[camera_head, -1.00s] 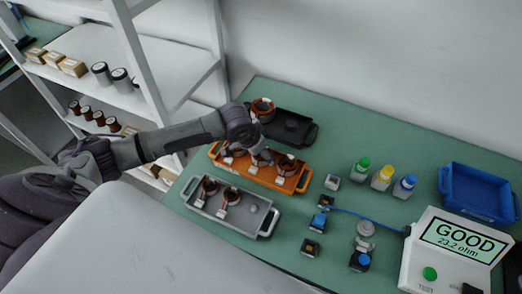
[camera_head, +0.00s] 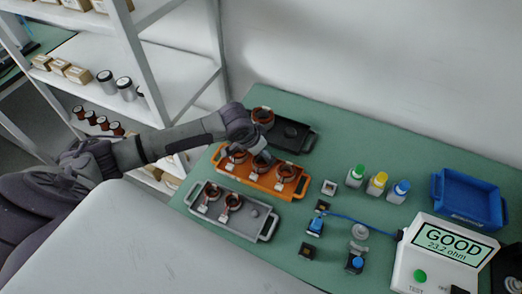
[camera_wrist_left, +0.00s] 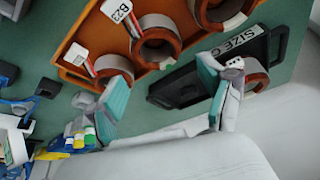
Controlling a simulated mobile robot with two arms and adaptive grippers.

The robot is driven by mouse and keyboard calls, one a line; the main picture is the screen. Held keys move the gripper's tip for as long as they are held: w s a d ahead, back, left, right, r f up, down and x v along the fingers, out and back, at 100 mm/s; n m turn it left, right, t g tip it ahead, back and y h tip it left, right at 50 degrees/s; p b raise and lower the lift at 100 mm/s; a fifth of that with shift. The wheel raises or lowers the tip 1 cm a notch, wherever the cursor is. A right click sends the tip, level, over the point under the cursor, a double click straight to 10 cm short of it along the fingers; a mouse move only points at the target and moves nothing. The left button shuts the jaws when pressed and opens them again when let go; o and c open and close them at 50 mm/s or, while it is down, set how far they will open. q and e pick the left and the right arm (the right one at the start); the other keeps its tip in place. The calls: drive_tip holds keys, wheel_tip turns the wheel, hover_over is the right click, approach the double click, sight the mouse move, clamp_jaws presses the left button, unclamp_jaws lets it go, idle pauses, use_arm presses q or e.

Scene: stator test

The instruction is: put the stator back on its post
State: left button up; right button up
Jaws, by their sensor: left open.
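The orange tray (camera_head: 256,181) holds three copper stators in a row: left (camera_head: 236,154), middle (camera_head: 262,161) and right (camera_head: 286,172). My left gripper (camera_head: 258,148) is above the tray's back edge, close to the middle stator and partly covering it. In the left wrist view its fingers (camera_wrist_left: 172,95) are apart with nothing between them. That view also shows the orange tray (camera_wrist_left: 75,72) with its stators and a "B23" tag, and a stator (camera_wrist_left: 250,76) on the black tray labelled "SIZE C". Posts inside the stators are hard to see. My right gripper is not in view.
The black tray (camera_head: 300,127) lies behind, with one stator at its left. The grey tray (camera_head: 228,222) in front holds two stators and a bare post (camera_head: 254,212). Bottles, a blue bin (camera_head: 470,197) and a tester (camera_head: 440,262) reading "GOOD 23.2 ohm" stand right.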

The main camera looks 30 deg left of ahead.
use_arm(q)
drive_tip(key=shift+o, duration=0.4)
drive_tip(key=o, duration=0.3)
drive_tip(key=shift+f, duration=0.1)
drive_tip(key=v, duration=1.2)
idle(0.3)
